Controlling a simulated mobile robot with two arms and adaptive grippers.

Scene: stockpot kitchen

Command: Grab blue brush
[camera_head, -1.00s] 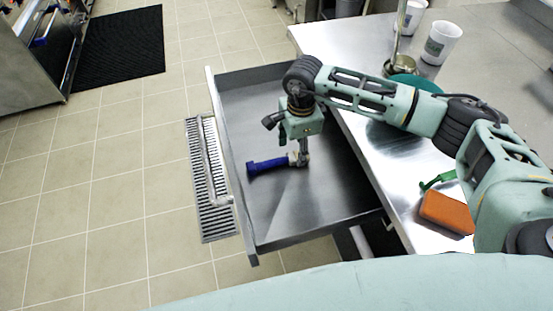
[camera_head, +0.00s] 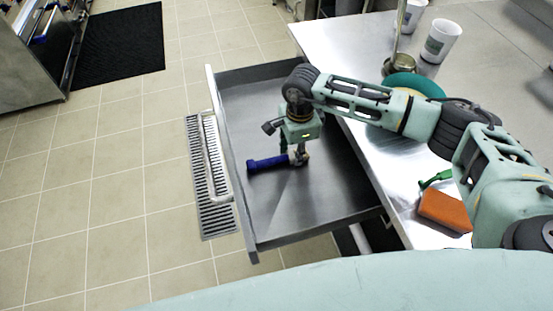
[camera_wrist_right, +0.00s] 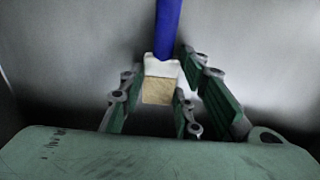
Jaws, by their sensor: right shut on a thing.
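The blue brush (camera_head: 267,163) lies in the open metal drawer, its blue handle pointing left in the head view. My right gripper (camera_head: 300,158) reaches down into the drawer and is shut on the brush near its head end. In the right wrist view the blue handle (camera_wrist_right: 167,28), white collar and tan bristles show, with the gripper fingers (camera_wrist_right: 161,78) on either side. The fingers hide most of the head end in the head view. My left gripper is out of view.
The drawer (camera_head: 330,212) has raised walls around the brush and is otherwise empty. On the steel counter to the right are an orange sponge (camera_head: 445,211) with a green item beside it, a green round item (camera_head: 415,84) and white cups (camera_head: 441,41).

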